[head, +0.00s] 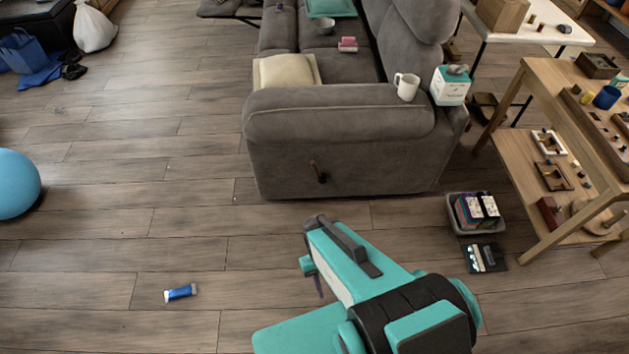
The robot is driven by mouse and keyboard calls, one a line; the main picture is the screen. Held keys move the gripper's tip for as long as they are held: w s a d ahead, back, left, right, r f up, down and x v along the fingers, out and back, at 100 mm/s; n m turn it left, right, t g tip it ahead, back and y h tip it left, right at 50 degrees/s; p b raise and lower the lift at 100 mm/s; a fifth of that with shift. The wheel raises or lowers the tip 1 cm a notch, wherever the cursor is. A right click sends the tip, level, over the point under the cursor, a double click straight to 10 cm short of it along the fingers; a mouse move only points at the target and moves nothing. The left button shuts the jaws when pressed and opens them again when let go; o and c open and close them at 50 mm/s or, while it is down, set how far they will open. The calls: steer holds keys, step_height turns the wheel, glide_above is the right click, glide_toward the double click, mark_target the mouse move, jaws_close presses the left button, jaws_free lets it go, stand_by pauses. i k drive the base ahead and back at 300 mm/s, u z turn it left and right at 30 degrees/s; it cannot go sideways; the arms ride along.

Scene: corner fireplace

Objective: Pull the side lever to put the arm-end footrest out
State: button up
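A grey sofa (380,150) stands with its near arm side facing me. A small dark side lever with a brownish handle (318,171) sits low on that side panel, its handle tilted up and to the left. No extended footrest shows at the near arm end; the sofa's left front edge there looks flush. My teal and black arm (375,285) reaches up from the bottom, its visible end below the lever and apart from it.
A blue tube (180,292) lies on the floor at lower left; a blue ball (14,184) is at the left edge. A grey bin (475,215) and a dark flat item (485,258) lie right, by a wooden table (535,90). Floor left of the sofa is mostly clear.

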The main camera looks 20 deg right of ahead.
mark_target(313, 166)
steer(key=z, duration=0.55)
steer(key=i, duration=1)
steer(key=z, duration=0.85)
steer(key=k, duration=0.55)
steer(key=z, duration=0.05)
